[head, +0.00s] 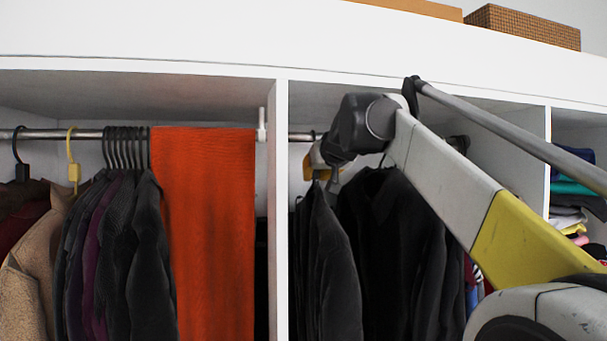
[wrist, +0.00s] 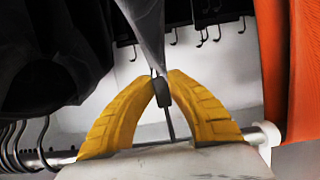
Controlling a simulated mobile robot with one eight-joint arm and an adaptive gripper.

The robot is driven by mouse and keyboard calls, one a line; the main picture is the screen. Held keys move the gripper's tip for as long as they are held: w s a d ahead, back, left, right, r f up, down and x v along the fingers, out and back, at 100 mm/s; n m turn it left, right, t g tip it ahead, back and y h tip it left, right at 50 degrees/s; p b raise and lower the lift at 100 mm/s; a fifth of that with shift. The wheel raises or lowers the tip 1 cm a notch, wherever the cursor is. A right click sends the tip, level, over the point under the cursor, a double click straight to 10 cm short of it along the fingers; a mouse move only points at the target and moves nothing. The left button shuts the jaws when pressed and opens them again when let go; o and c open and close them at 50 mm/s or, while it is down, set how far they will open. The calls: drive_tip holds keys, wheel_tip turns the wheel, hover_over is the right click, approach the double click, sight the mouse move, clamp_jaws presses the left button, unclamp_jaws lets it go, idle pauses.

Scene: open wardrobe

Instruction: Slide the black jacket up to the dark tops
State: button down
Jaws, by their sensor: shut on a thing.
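My gripper (head: 322,172) is at the hanging rail in the right compartment, partly hidden by my wrist. In the wrist view, its yellow fingers (wrist: 163,86) are shut on the dark neck of a hanger (wrist: 163,98). The dark garment on it, seemingly the black jacket (head: 338,285), hangs near the divider; part of it shows in the wrist view (wrist: 148,35). More dark tops (head: 395,240) hang to its right in the head view, partly behind my arm. In the wrist view, dark cloth (wrist: 50,55) and several hooks (wrist: 20,150) are at the left, apart from my fingers.
A white divider (head: 281,200) stands close left of the held garment. Beyond it hang an orange cloth (head: 205,230), several dark garments (head: 120,250) and a tan coat (head: 35,270). The rail (head: 300,136) runs across the compartment. Folded clothes (head: 572,200) lie at the far right.

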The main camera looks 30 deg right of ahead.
drive_tip(key=shift+s+d+p, duration=0.15)
drive_tip(key=shift+s+d, duration=0.1)
drive_tip(key=shift+d, duration=0.55)
drive_tip(key=shift+s+d+p, duration=0.1)
drive_tip(key=shift+s+d, duration=0.1)
drive_tip(key=shift+d, duration=0.6)
drive_tip(key=shift+s+d+p, duration=0.15)
drive_tip(key=shift+s+d, duration=0.1)
drive_tip(key=shift+d, duration=0.55)
drive_tip(key=c, duration=1.4)
unclamp_jaws()
drive_tip(key=shift+d+f, duration=0.1)
drive_tip(key=shift+d, duration=0.25)
drive_tip(key=shift+o, duration=0.2)
drive_tip(key=v, duration=1.2)
drive_tip(key=shift+d+f, duration=0.1)
